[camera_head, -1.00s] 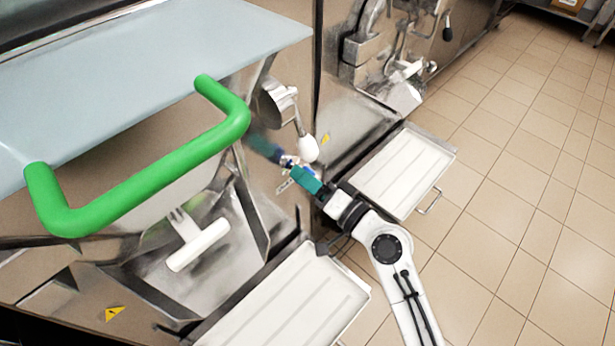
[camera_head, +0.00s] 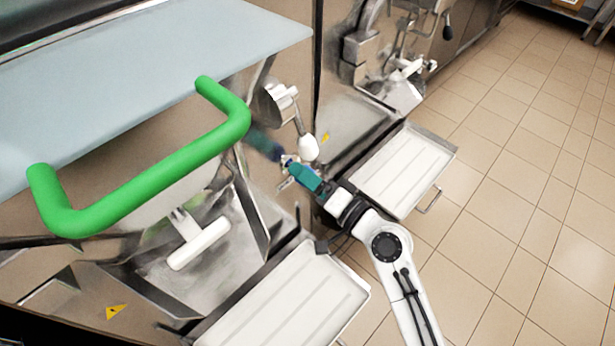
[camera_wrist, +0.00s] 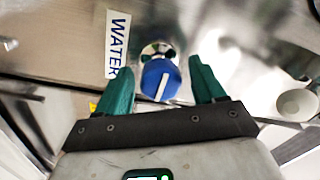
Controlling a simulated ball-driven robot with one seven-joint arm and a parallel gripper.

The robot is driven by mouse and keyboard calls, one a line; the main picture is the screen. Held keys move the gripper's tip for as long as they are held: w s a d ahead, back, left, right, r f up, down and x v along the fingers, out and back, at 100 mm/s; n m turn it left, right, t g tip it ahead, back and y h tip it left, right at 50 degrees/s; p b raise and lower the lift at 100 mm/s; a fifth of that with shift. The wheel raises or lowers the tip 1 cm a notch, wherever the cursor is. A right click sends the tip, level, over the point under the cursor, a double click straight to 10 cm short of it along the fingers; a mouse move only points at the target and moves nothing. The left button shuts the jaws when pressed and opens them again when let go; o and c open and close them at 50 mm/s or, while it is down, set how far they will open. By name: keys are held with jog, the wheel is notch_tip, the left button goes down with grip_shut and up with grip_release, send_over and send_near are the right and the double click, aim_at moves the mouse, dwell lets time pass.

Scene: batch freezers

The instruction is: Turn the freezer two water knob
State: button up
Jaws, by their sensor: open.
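The blue water knob (camera_wrist: 160,80) with a white pointer line shows in the wrist view, on a metal panel beside a white "WATER" label (camera_wrist: 117,44). My gripper (camera_wrist: 163,75) is open, with one green finger on each side of the knob and clear gaps to both. I cannot tell how deep the fingertips reach along the knob. In the head view, my teal gripper (camera_head: 288,163) reaches the front of the freezer, below a white-knobbed lever (camera_head: 307,148). The blue knob is too small or hidden to make out there.
A green bar handle (camera_head: 150,180) juts out in front of the freezer at left. White drip trays stand on both sides of my arm, one at front (camera_head: 285,310) and one at right (camera_head: 403,172). Tiled floor (camera_head: 510,200) is free at right.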

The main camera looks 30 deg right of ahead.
jog(key=b+v, duration=0.3)
jog(key=v, duration=0.8)
jog(key=shift+a+f, duration=0.1)
jog(key=shift+f, duration=0.05)
dwell(0.3)
